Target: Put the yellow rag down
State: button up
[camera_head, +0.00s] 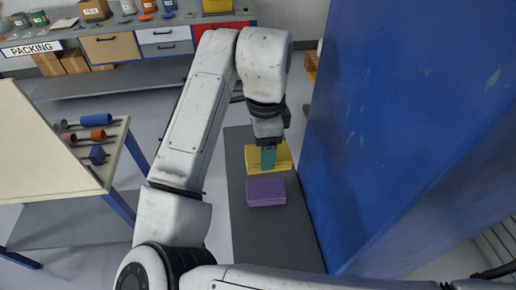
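A folded yellow thing, likely the yellow rag (283,152), shows on the dark grey strip beside the tall blue cabinet. My gripper (268,146) points down in front of it and hides part of it. A small teal piece (268,158) shows at the gripper's tip, over the yellow; I cannot tell if it is a finger or a held thing. I cannot tell whether the gripper touches the yellow rag or holds it. A purple folded thing, likely another rag (266,192), lies just nearer to me, apart from the gripper.
The tall blue cabinet (400,130) stands close at the right. The dark grey strip (270,240) is bare nearer to me. A table (40,160) with several rollers (92,120) stands at the left. A packing bench (130,48) with drawers and cans is at the back.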

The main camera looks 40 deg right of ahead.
jog(key=shift+w, duration=0.1)
jog(key=w+d+f, duration=0.2)
jog(key=w, duration=0.1)
jog(key=w+d+f+b, duration=0.1)
jog(key=w+d+f, duration=0.1)
jog(key=w+f, duration=0.1)
jog(key=w+d+f, duration=0.2)
jog(key=w+f, duration=0.1)
jog(key=w, duration=0.1)
jog(key=shift+d+f, duration=0.15)
jog(key=shift+d, duration=0.25)
jog(key=shift+w+d+f+b, duration=0.15)
jog(key=shift+w+f+b, duration=0.1)
jog(key=shift+w+b, duration=0.15)
jog(key=shift+w+d+f+b, duration=0.15)
jog(key=shift+f+b, duration=0.05)
jog(key=shift+f, duration=0.15)
jog(key=shift+w+d+f+b, duration=0.1)
jog(key=shift+w+f+b, duration=0.1)
jog(key=shift+f, duration=0.1)
jog(key=shift+f+p, duration=0.25)
jog(key=shift+p, duration=0.2)
jog(key=shift+w+f, duration=0.1)
jog(key=shift+f, duration=0.95)
jog(key=o, duration=1.1)
